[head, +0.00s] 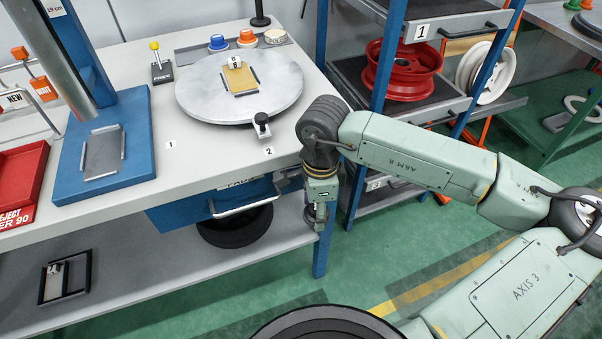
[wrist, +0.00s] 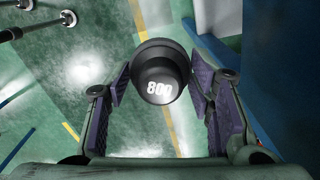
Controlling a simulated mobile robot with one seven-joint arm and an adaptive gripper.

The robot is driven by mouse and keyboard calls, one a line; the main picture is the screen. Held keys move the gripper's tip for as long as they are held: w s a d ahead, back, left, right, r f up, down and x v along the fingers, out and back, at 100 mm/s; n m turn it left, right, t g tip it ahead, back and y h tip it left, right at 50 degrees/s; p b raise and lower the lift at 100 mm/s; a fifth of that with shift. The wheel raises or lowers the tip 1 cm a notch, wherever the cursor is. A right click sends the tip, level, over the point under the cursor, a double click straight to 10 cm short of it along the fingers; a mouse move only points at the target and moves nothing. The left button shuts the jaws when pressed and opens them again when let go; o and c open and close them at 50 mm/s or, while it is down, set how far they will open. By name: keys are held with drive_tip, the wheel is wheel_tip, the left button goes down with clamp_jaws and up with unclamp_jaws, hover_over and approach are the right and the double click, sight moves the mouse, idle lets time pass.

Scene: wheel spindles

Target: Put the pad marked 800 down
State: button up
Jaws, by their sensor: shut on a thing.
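The pad marked 800 (wrist: 160,80) is dark and round with white digits, and sits between the purple-lined fingers of my gripper (wrist: 160,95) in the wrist view. My gripper is shut on it, above the green floor. In the head view my gripper (head: 316,214) hangs pointing down just off the front right corner of the bench, by a blue leg. The pad cannot be made out clearly there. A blue pad (head: 218,43), an orange pad (head: 247,38) and a pale pad (head: 276,36) sit in a row at the back of the bench.
The grey bench top (head: 192,146) carries a round turntable (head: 285,92) with a tan plate (head: 240,78). A blue press (head: 105,150) and a red reject tray (head: 20,182) stand at left. A blue rack (head: 385,70) with a red wheel (head: 405,72) stands behind my arm.

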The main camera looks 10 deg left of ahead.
drive_tip(key=w+d+f+n, duration=0.2)
drive_tip(key=f+n, duration=0.2)
drive_tip(key=f, duration=0.6)
drive_tip(key=w+d+f+n, duration=0.2)
drive_tip(key=f+n, duration=0.3)
drive_tip(key=f, duration=0.5)
drive_tip(key=w+d+f+n, duration=0.2)
drive_tip(key=w+f+n, duration=0.1)
drive_tip(key=f, duration=0.7)
drive_tip(key=shift+w+d+f+n, duration=0.15)
drive_tip(key=shift+d+f+n, duration=0.1)
drive_tip(key=shift+n, duration=0.65)
